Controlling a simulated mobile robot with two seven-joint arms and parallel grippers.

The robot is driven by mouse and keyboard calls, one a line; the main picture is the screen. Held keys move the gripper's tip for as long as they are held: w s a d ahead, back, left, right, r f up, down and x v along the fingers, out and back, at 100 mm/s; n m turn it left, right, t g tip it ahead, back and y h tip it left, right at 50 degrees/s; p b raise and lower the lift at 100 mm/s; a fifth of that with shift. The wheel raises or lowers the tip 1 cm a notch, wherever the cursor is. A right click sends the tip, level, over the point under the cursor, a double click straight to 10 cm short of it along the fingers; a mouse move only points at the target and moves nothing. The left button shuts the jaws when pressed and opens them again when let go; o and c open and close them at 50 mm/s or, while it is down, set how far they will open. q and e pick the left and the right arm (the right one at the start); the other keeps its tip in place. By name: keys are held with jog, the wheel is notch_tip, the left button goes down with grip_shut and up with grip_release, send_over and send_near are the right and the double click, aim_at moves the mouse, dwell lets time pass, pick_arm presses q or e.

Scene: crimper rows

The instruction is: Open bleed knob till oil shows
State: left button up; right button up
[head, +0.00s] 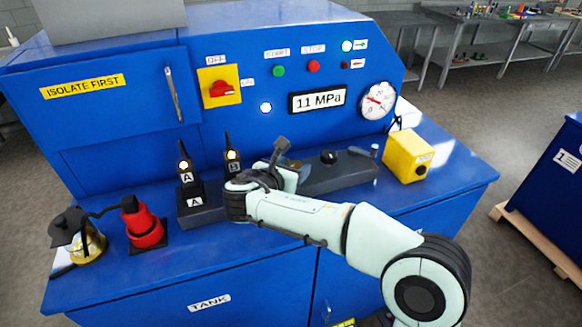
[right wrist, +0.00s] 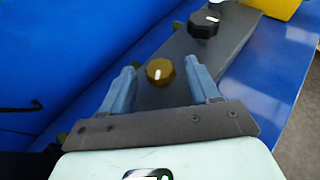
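A brass-coloured knob (right wrist: 160,72) with a pale line mark sits on the dark grey manifold block (right wrist: 178,60). I take it for the bleed knob, but no label shows. My right gripper (right wrist: 160,66) is open, with one finger on each side of this knob and a gap to both. In the head view my right gripper (head: 285,162) is over the block and hides most of the knob. No oil shows around the knob in the wrist view. My left gripper is not in view.
A black knob (head: 328,156) stands farther right on the block, before a yellow box (head: 407,156). Levers marked A (head: 186,172) and B (head: 232,155) stand left. A red bottle-shaped part (head: 143,226) is farther left. The display (head: 318,100) reads 11 MPa beside a gauge (head: 378,100).

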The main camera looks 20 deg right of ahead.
jog(key=v, duration=1.3)
jog(key=shift+s+a, duration=0.1)
jog(key=shift+a, duration=0.05)
dwell(2.4)
